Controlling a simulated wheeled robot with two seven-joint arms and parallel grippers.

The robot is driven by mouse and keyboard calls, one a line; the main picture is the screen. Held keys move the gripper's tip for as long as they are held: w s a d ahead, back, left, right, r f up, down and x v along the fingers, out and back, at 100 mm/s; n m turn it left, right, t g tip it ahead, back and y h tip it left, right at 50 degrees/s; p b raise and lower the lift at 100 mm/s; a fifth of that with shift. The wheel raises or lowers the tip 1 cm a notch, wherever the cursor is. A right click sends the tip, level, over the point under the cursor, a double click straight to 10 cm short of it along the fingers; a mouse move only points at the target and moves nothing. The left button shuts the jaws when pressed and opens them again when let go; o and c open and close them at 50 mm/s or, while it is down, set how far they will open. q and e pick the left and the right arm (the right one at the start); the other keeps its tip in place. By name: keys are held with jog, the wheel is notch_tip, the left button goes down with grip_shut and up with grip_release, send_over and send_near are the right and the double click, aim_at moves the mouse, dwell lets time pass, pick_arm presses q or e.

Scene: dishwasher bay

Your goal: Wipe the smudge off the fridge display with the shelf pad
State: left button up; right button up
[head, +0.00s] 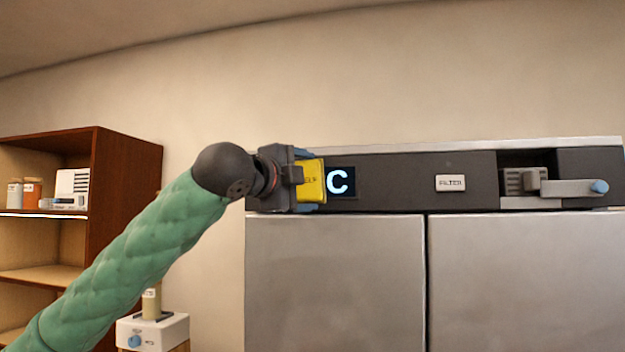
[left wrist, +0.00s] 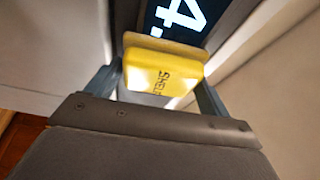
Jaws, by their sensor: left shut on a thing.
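My left gripper (head: 308,180) is shut on the yellow shelf pad (head: 312,181), whose lettering is partly visible. The pad also shows between the fingers in the left wrist view (left wrist: 162,72). The gripper is at the left end of the dark fridge panel. The pad covers the left part of the fridge display (head: 341,181), where a bright "C" shows. In the left wrist view, a "4" and a dot show on the display (left wrist: 182,18) beyond the pad. I cannot tell if the pad touches the display. No smudge is visible on the uncovered part. My right gripper is not in view.
A "FILTER" label (head: 450,183) and a recess with a grey lever (head: 575,187) with a blue tip are further right on the panel. Steel fridge doors (head: 335,285) are below. A wooden shelf (head: 125,190) with jars and a white device stands at left, near a white appliance (head: 152,331).

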pick_arm(q)
jog(key=a, duration=0.1)
jog(key=w+a, duration=0.1)
jog(key=a, duration=0.1)
jog(key=shift+w+a+p, duration=0.1)
jog(key=shift+a+p, duration=0.2)
jog(key=shift+p, duration=0.1)
jog(key=s+a, duration=0.1)
jog(key=s, duration=0.4)
jog(key=shift+s+a, duration=0.4)
dwell(0.3)
jog(key=s, duration=0.1)
jog(key=s+a, duration=0.1)
jog(key=shift+s+b, duration=0.35)
jog(key=shift+s, duration=0.05)
dwell(0.7)
jog(key=w+d+p, duration=0.2)
jog(key=w, duration=0.4)
jog(key=shift+w, duration=0.3)
